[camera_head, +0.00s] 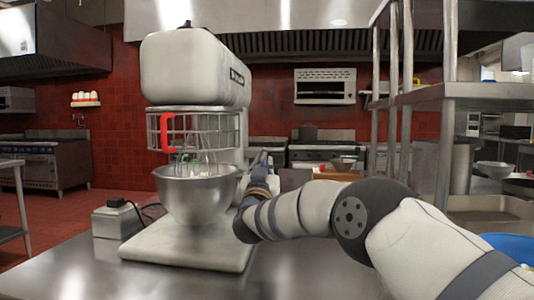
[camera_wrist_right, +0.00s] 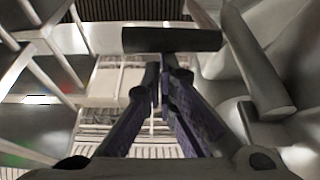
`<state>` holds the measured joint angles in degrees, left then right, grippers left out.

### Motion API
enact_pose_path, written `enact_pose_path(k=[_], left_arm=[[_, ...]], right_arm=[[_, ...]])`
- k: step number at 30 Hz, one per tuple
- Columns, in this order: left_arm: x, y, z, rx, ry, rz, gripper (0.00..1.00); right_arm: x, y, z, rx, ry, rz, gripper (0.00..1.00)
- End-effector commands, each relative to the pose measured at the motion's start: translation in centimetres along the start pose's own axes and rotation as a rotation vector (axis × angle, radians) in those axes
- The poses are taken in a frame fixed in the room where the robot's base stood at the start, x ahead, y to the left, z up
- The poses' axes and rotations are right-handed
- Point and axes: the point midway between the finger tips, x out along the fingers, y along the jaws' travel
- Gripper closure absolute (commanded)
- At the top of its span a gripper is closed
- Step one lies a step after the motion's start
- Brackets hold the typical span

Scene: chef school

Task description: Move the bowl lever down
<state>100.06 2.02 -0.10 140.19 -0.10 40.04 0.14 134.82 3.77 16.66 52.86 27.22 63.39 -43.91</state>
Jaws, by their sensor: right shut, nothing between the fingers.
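The stand mixer (camera_head: 195,70) stands on a steel table, with its metal bowl (camera_head: 196,193) under a wire guard (camera_head: 195,132) that has a red handle. In the right wrist view, a dark cylindrical grip (camera_wrist_right: 172,39), which looks like the bowl lever's handle, lies across the picture just beyond my fingertips. I cannot tell whether they touch it. My right gripper (camera_wrist_right: 165,78) is shut and empty, its fingers close together. In the head view my right gripper (camera_head: 262,163) is beside the mixer, right of the bowl, and partly hidden by my arm. My left gripper is out of view.
A small grey box (camera_head: 117,220) with a cable sits left of the mixer base. A steel shelf rack (camera_head: 449,150) stands at right, with a blue bowl (camera_head: 512,246) near the right edge. The table front (camera_head: 320,270) is clear.

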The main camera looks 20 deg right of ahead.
Motion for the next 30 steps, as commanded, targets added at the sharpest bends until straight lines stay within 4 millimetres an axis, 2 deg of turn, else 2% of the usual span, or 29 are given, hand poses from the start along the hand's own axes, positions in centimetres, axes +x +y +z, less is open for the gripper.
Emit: enact_pose_path(k=[1, 3, 12, 30], left_arm=[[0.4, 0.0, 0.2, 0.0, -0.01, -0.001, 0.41], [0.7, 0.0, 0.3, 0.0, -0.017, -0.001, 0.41], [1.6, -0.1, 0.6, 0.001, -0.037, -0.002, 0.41], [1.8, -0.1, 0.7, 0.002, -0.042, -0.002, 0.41]], right_arm=[[-0.3, -0.1, 1.3, -0.004, -0.009, -0.001, 1.0], [-0.6, -0.1, 2.1, -0.003, -0.01, -0.001, 1.0], [-1.0, -0.1, 4.3, -0.001, -0.009, 0.0, 1.0], [-0.9, 0.0, 4.9, 0.0, -0.008, 0.001, 1.0]])
